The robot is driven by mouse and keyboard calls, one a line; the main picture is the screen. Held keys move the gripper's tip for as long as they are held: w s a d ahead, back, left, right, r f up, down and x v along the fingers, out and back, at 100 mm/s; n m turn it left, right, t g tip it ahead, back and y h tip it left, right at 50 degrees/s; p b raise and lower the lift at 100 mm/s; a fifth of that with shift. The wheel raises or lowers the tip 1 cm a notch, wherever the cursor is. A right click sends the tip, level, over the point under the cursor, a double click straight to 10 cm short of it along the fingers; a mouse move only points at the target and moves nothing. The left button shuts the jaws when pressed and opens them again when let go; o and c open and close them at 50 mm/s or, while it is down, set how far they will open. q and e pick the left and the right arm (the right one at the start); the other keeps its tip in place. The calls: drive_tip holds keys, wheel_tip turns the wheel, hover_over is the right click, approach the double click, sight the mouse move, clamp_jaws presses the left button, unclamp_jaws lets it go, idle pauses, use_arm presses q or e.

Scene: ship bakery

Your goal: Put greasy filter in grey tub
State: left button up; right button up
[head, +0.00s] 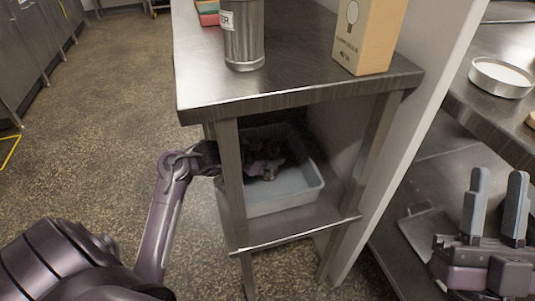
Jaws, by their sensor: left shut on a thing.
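The grey tub (312,192) stands on the lower shelf of the steel table. My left arm reaches in from the left, behind the table's front leg. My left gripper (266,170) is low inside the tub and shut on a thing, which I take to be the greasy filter. The filter is mostly hidden by the gripper and shadow, so its shape and whether it touches the tub floor cannot be told. My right gripper (494,205) is open and empty at the lower right, its two fingers upright and apart.
The steel table (300,95) carries a metal canister (243,40) and a cardboard box (366,35). Its front leg (231,185) stands close to my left arm. A round pan (501,78) sits on the right counter. The floor at left is clear.

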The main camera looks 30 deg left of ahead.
use_arm(q)
drive_tip(key=shift+f, duration=0.1)
drive_tip(key=o, duration=1.2)
